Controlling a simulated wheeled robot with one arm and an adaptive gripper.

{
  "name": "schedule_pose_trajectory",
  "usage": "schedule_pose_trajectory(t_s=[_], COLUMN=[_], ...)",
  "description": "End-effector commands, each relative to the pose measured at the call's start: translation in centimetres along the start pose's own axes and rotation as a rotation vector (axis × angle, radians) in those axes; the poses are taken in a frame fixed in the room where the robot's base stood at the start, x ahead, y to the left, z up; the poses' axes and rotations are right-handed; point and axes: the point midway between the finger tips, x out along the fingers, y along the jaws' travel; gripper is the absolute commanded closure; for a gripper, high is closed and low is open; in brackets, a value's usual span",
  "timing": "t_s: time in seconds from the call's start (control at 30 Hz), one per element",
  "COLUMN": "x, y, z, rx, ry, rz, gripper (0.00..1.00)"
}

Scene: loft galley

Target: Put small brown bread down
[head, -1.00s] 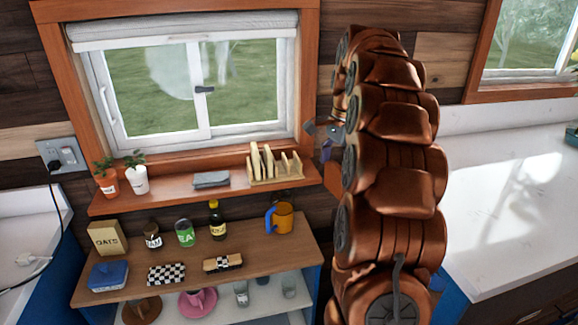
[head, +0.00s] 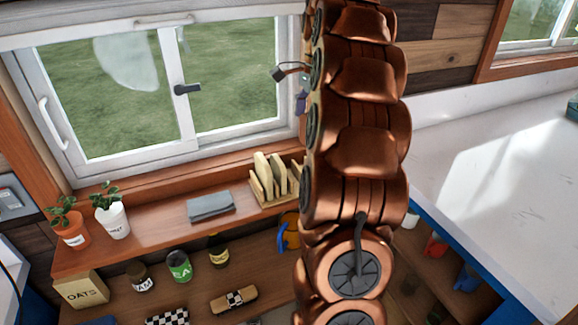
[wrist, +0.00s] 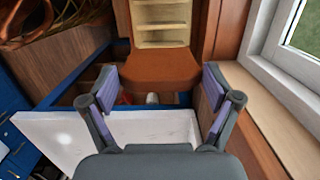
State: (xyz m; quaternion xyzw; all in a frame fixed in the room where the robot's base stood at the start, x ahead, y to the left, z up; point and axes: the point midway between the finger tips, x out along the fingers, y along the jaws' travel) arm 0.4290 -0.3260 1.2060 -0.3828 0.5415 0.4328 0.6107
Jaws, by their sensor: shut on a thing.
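The small brown bread (wrist: 160,66) shows in the wrist view as a smooth orange-brown block with rounded lower corners. My gripper (wrist: 160,80) has its two purple-padded fingers at the block's left and right sides, shut on it. In the head view my gripper (head: 291,88) is a small dark and purple shape in front of the window's right side, mostly hidden behind my copper arm. The bread cannot be made out in the head view.
A wooden rack (head: 274,185) with pale slices stands at the sill's right end. Jars stand on the shelf below. A white counter (head: 490,170) at right is mostly clear.

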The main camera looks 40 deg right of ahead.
Motion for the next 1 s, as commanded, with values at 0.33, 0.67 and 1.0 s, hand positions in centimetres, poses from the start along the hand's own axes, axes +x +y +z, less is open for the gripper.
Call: schedule_pose_trajectory(t_s=[0.33, 0.67, 1.0], x=[2.4, 5.5, 6.9], y=[0.1, 0.0, 0.0], z=[-0.1, -0.6, -0.8], rx=[-0.004, -0.002, -0.001], ry=[-0.002, -0.001, -0.001], rz=[0.004, 0.003, 0.001], gripper=[0.38, 0.38, 0.38])
